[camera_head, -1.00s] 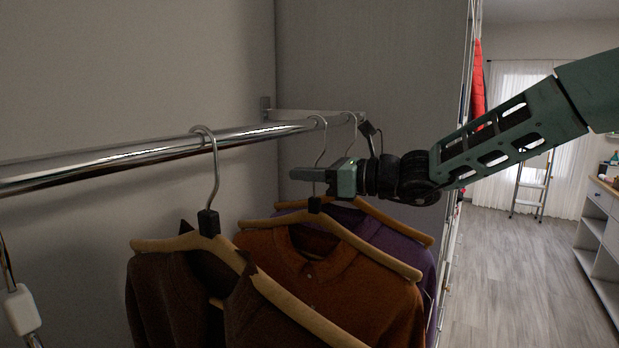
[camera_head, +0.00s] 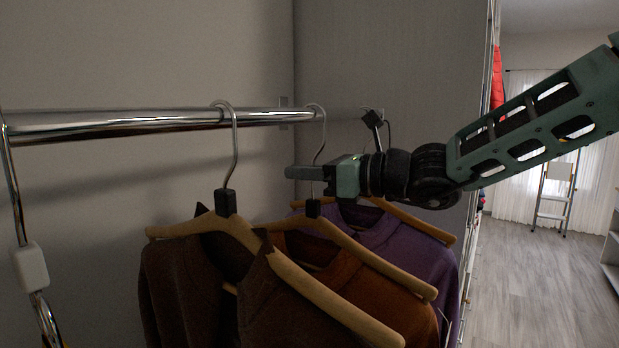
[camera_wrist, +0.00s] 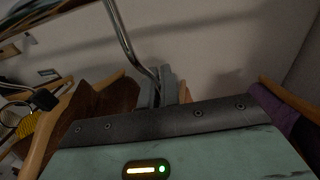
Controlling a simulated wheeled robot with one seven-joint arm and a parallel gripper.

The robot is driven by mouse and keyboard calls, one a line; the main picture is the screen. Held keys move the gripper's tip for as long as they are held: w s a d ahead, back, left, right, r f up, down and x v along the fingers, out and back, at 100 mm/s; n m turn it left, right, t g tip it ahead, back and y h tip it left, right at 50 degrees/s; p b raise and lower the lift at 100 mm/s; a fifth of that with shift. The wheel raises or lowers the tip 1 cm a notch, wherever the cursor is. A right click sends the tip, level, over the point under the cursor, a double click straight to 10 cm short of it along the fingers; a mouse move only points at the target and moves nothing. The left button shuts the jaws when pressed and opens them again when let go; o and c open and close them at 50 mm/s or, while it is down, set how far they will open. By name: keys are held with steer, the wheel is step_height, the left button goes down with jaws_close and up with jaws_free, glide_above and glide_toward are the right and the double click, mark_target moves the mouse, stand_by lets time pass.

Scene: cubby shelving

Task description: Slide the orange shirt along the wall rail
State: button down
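The orange shirt (camera_head: 357,285) hangs on a wooden hanger from the chrome rail (camera_head: 262,117), between a dark brown garment (camera_head: 185,290) and a purple shirt (camera_head: 400,240). The brown garment partly covers it. My gripper (camera_head: 303,173) reaches in from the right at the orange shirt's metal hanger hook (camera_head: 319,150), above its black collar. In the wrist view, my fingers (camera_wrist: 160,88) are close together around that thin metal hook (camera_wrist: 122,35). The gripper looks shut on it. The hook's top still hangs over the rail.
A grey side panel (camera_head: 400,60) closes the rail's far end. The purple shirt's hook (camera_head: 388,132) is beyond my gripper. A metal hook with a white block (camera_head: 30,266) hangs at the near left. Bare rail lies left of the brown garment's hook (camera_head: 234,150).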

steer(key=shift+s+a+b, duration=0.65)
steer(key=shift+s+a, duration=0.05)
steer(key=shift+s, duration=0.3)
steer(key=shift+s+a+b, duration=0.6)
steer(key=shift+s+a, duration=0.05)
steer(key=shift+s, duration=0.35)
steer(key=c, duration=1.6)
jaws_free()
steer(key=shift+o, duration=0.2)
steer(key=shift+d, duration=0.15)
